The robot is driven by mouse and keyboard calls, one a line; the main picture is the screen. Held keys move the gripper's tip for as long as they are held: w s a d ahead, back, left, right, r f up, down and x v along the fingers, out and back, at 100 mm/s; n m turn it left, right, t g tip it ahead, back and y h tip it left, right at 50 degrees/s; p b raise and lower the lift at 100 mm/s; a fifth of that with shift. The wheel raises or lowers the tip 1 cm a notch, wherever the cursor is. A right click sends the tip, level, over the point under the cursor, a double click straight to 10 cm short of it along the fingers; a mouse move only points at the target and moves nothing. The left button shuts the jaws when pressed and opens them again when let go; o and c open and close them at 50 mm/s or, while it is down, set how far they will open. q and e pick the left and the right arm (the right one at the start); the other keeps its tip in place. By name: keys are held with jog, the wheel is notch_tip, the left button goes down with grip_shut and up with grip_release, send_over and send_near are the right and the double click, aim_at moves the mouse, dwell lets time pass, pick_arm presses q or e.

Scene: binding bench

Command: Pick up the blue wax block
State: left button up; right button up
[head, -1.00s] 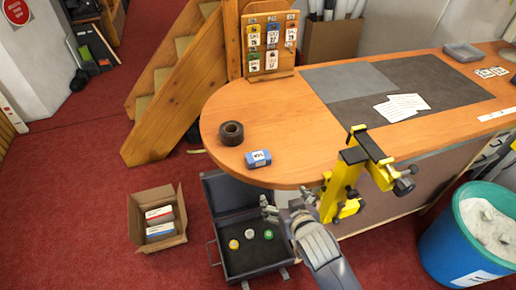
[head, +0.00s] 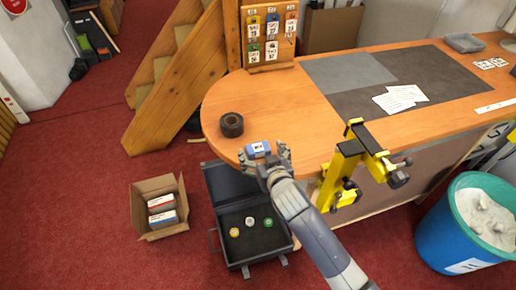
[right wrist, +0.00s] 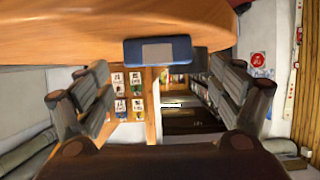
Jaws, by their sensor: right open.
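The blue wax block (head: 258,149) lies on the wooden bench near its rounded left end, with a pale label on it. My right gripper (head: 265,157) is at the bench edge with its fingers spread to either side of the block. In the right wrist view the block (right wrist: 158,50) shows between and beyond the two open fingers (right wrist: 165,95); I see no finger clearly touching it. My left gripper is not in view.
A dark tape roll (head: 231,125) stands left of the block. A yellow clamp (head: 348,160) grips the bench edge to the right. Below are an open dark case (head: 222,185) and a cardboard box (head: 150,237). A blue bin (head: 440,235) stands at right.

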aim_at(258, 147)
jog(key=shift+p+x, duration=0.35)
jog(key=shift+x, duration=1.55)
jog(key=shift+c, duration=0.6)
jog(key=c, duration=1.1)
